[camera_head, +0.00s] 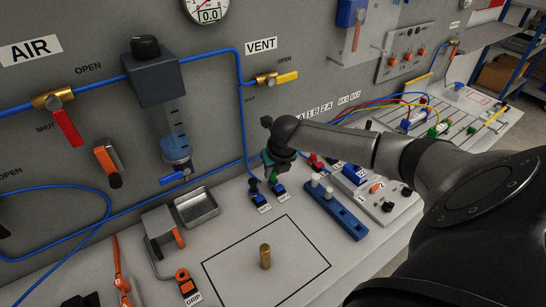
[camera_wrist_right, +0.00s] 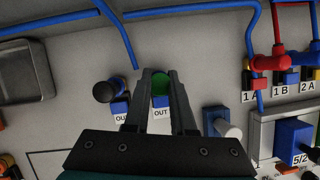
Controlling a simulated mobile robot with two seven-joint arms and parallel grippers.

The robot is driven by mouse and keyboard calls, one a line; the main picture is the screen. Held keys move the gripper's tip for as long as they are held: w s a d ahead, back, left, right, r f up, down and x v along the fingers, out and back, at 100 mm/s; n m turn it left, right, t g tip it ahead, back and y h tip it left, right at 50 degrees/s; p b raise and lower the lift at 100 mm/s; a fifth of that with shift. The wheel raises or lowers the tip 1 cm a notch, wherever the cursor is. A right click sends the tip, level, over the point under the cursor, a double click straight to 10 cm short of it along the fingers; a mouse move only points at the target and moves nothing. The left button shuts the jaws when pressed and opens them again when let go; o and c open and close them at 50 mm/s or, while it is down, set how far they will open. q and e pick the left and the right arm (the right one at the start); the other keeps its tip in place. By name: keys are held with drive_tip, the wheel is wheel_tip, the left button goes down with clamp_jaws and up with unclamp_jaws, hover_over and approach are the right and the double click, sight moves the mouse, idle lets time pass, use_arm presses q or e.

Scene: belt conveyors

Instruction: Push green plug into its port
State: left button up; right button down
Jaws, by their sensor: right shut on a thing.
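My right gripper (camera_head: 272,166) is over the bench near the panel wall. In the right wrist view its two fingers (camera_wrist_right: 160,80) are closed around the green plug (camera_wrist_right: 161,86). A bit of the green plug (camera_head: 271,181) also shows below the gripper in the head view. The blue port block (camera_wrist_right: 161,101) labelled OUT is directly in line with the plug; it shows below the gripper in the head view (camera_head: 280,193). I cannot tell how deep the plug is in the port. My left gripper is not in view.
A second blue port block (camera_wrist_right: 121,107) with a black plug (camera_wrist_right: 105,91) stands just left. A blue rack (camera_head: 338,214) with white-topped pieces is to the right. A brass cylinder (camera_head: 265,257) stands inside a marked rectangle. A metal tray (camera_head: 197,207) lies left.

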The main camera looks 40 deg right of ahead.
drive_tip(key=shift+f, duration=0.3)
idle(0.5)
drive_tip(key=c, duration=0.7)
unclamp_jaws()
drive_tip(key=shift+o, duration=0.5)
drive_tip(key=o, duration=0.3)
drive_tip(key=shift+r, duration=0.15)
wheel_tip(320, 180, up, 7)
drive_tip(key=p, duration=0.7)
drive_tip(key=shift+p, duration=0.4)
